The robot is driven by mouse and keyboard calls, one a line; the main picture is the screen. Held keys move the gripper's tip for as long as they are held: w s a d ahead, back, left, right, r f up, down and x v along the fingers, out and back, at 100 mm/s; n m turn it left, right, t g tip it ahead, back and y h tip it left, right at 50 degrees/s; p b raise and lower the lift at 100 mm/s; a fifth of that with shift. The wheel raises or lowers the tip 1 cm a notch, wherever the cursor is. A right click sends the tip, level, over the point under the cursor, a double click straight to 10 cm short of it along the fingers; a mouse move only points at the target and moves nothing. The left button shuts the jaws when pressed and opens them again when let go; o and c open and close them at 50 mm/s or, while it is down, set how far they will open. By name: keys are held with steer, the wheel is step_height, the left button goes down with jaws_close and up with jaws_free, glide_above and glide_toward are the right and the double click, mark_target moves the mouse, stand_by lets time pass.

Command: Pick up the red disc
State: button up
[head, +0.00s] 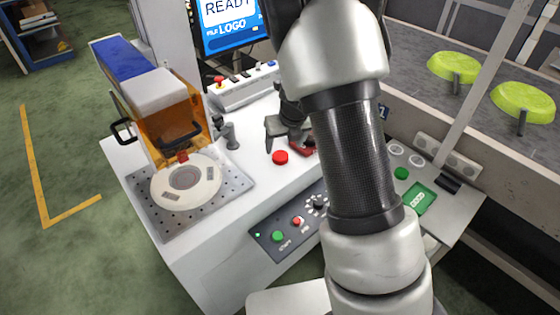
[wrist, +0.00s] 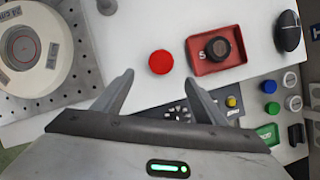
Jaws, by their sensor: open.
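The red disc (head: 280,157) lies flat on the white bench top in the head view, just below my gripper (head: 281,128). In the wrist view the red disc (wrist: 160,62) lies beyond the fingertips of my gripper (wrist: 158,82), roughly centred between them. My gripper is open and empty. Its fingers are apart from the disc, and a gap shows between them and it.
A red tray (wrist: 215,50) with a dark round knob sits right of the disc. A button panel (head: 290,225) lines the bench front. A round white fixture (head: 186,182) on a perforated plate stands left. Yellow-green pans (head: 453,66) rest on the conveyor at right.

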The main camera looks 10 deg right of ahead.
mark_target(280, 155)
steer(key=x, duration=0.3)
steer(key=b+x, duration=0.1)
steer(key=x, duration=0.2)
steer(key=b+x, duration=0.1)
steer(key=x, duration=0.2)
steer(key=shift+w+r, duration=0.15)
steer(key=shift+w, duration=0.25)
steer(key=shift+c, duration=0.2)
steer(key=c, duration=1.2)
steer(key=shift+o, duration=0.2)
steer(key=shift+r, duration=0.15)
